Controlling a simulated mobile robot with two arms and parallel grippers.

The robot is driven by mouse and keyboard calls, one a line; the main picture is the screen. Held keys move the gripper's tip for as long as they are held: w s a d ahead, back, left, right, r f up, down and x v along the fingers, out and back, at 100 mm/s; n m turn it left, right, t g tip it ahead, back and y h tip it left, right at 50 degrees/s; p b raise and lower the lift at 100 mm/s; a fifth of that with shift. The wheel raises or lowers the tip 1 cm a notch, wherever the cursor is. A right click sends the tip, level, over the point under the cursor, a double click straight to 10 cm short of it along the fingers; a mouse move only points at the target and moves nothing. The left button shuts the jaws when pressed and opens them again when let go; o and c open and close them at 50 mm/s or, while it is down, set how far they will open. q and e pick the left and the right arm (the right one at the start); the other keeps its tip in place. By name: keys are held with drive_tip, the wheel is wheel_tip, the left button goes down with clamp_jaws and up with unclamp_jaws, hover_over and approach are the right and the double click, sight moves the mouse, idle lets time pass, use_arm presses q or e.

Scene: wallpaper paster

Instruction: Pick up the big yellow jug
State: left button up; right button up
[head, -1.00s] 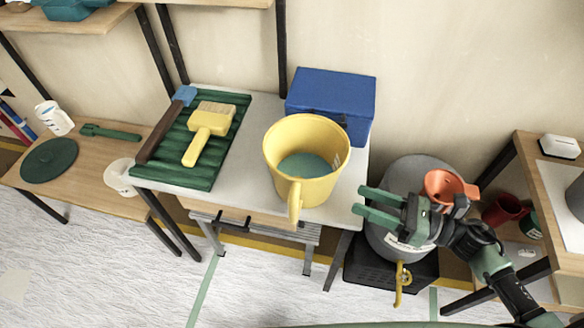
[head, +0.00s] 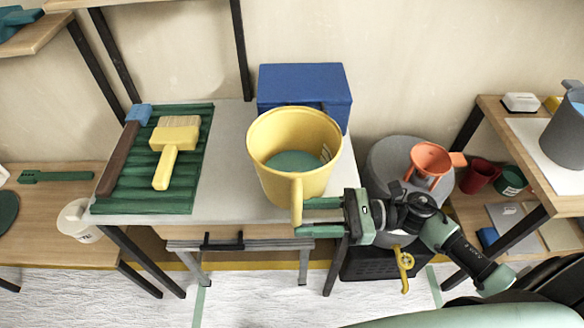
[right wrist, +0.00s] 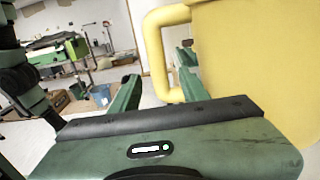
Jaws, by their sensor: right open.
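The big yellow jug (head: 268,172) stands upright near the front right of the grey-topped table, with blue-green contents inside. Its handle (head: 297,198) faces the front. My right gripper (head: 304,217) is open at the handle, coming from the right with its two fingertips close to it. In the right wrist view, the jug (right wrist: 250,60) fills the right side, and its handle (right wrist: 154,50) appears between the two open fingers (right wrist: 158,88). One finger shows in the gap between handle and jug body. Contact cannot be told. My left gripper is not in view.
A blue box (head: 305,88) stands right behind the jug. A green ribbed tray (head: 187,196) with a yellow brush (head: 170,145) and a hammer-like tool lies left of it. An orange funnel (head: 430,160) sits on a grey drum (head: 385,155) to the right, close to my right arm.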

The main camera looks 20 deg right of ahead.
drive_tip(key=p+x, duration=0.1)
drive_tip(key=x, duration=0.4)
drive_tip(key=shift+a, duration=0.15)
clamp_jaws()
idle(1.1)
drive_tip(key=shift+w+r, duration=0.1)
